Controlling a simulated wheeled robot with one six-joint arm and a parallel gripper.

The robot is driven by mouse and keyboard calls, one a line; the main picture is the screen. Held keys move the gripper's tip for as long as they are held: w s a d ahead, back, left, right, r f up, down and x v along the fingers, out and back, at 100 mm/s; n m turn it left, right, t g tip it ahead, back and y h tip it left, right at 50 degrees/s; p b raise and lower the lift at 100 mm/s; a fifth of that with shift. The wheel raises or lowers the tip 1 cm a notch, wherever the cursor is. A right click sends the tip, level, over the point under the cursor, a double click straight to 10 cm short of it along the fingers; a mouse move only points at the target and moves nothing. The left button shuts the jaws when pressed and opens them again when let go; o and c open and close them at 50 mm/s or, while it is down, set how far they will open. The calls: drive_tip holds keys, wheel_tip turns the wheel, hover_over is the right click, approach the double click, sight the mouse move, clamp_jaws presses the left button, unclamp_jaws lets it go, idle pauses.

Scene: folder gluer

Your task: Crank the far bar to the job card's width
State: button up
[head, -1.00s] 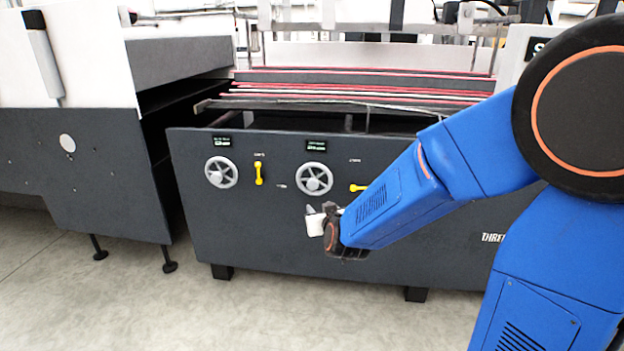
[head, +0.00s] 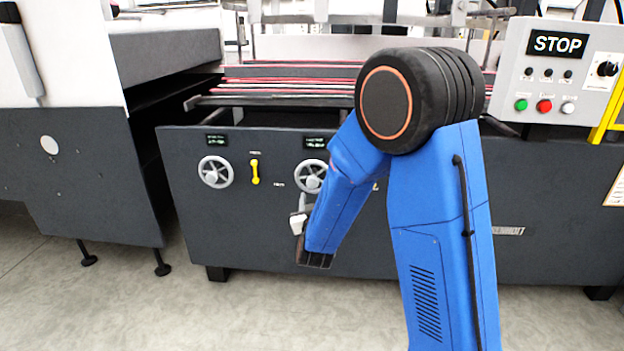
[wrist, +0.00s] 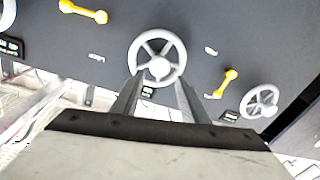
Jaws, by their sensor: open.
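Two grey spoked handwheels sit on the dark machine front in the head view: a left handwheel (head: 215,172) and a second handwheel (head: 311,176), partly covered by my arm. Each has a small dark display above it, left (head: 216,140) and second (head: 316,143); the digits are too small to read. My gripper (head: 301,208) is below the second handwheel. In the wrist view, which is upside down, my open gripper (wrist: 158,82) has its fingers pointing at the second handwheel (wrist: 157,57), with nothing held. I cannot tell whether they touch it.
A yellow lever (head: 254,172) stands upright between the wheels; another yellow lever (wrist: 85,11) and a third handwheel (wrist: 7,15) show in the wrist view. A STOP panel (head: 557,70) is at right. A pale card (head: 615,186) at the right edge is unreadable. Floor (head: 130,310) in front is clear.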

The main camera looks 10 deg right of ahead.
sight(312, 178)
drive_tip(key=w+d, duration=0.1)
drive_tip(key=w, duration=0.7)
drive_tip(key=w+d, duration=0.1)
drive_tip(key=w, duration=0.4)
drive_tip(key=shift+w+d, duration=0.1)
drive_tip(key=shift+d, duration=0.25)
clamp_jaws()
